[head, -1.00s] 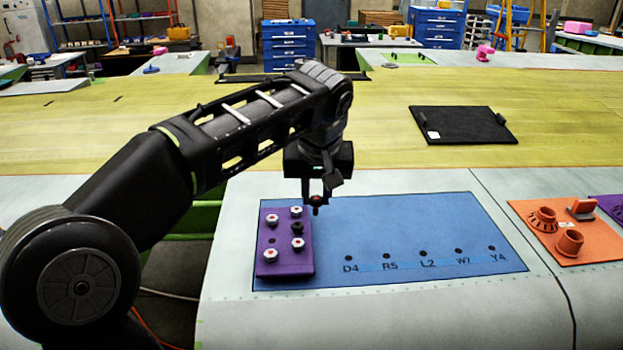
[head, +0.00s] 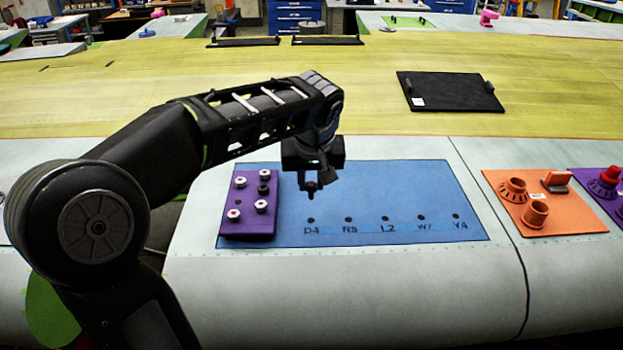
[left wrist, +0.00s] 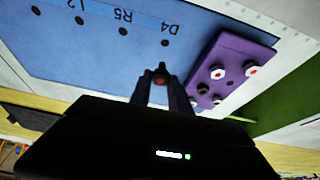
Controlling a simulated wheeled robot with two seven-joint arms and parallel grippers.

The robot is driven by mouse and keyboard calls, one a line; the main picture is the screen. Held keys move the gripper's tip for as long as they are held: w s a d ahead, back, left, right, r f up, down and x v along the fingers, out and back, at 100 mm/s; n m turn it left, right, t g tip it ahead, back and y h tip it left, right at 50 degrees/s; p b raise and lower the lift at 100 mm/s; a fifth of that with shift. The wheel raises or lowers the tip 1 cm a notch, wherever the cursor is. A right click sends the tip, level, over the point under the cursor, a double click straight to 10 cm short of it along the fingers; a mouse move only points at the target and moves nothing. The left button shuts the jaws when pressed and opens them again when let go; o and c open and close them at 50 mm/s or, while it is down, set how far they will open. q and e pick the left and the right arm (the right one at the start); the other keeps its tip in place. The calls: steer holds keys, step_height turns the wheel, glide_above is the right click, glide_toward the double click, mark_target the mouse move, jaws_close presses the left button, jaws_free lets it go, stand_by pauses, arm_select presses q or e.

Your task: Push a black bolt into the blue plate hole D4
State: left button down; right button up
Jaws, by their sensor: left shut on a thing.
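The blue plate (head: 400,190) lies on the bench with a row of labelled holes. Hole D4 (head: 311,220) is the leftmost; it also shows in the left wrist view (left wrist: 165,43) and looks empty. My left gripper (head: 310,186) is shut on a small black bolt with a reddish end (left wrist: 161,75), held above the plate, behind D4 in the head view. The bolt's lower end points towards the plate and seems apart from it. A purple block (head: 248,226) at the plate's left holds white-topped bolts with red centres and another black bolt (head: 264,189). My right gripper is out of view.
Holes R5 (head: 348,219), L2 (head: 385,218), W7 (head: 421,217) and Y4 (head: 456,216) are empty and clear. An orange board (head: 510,222) with cup-like parts lies to the right. A black panel (head: 450,92) lies farther back.

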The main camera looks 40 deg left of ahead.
arm_select(q)
steer(key=b, duration=0.3)
glide_above(311, 217)
steer(key=s, duration=0.1)
steer(key=shift+s+d+f, duration=0.1)
steer(key=shift+d+f, duration=0.15)
steer(key=shift+f, duration=1.25)
steer(key=shift+d+f, duration=0.2)
steer(key=shift+f, duration=1.3)
steer(key=shift+b, duration=0.35)
steer(key=shift+f, duration=0.1)
steer(key=shift+f+b, duration=1.1)
steer(key=shift+b, duration=0.1)
steer(key=c, duration=1.1)
jaws_free()
steer(key=shift+c, duration=0.2)
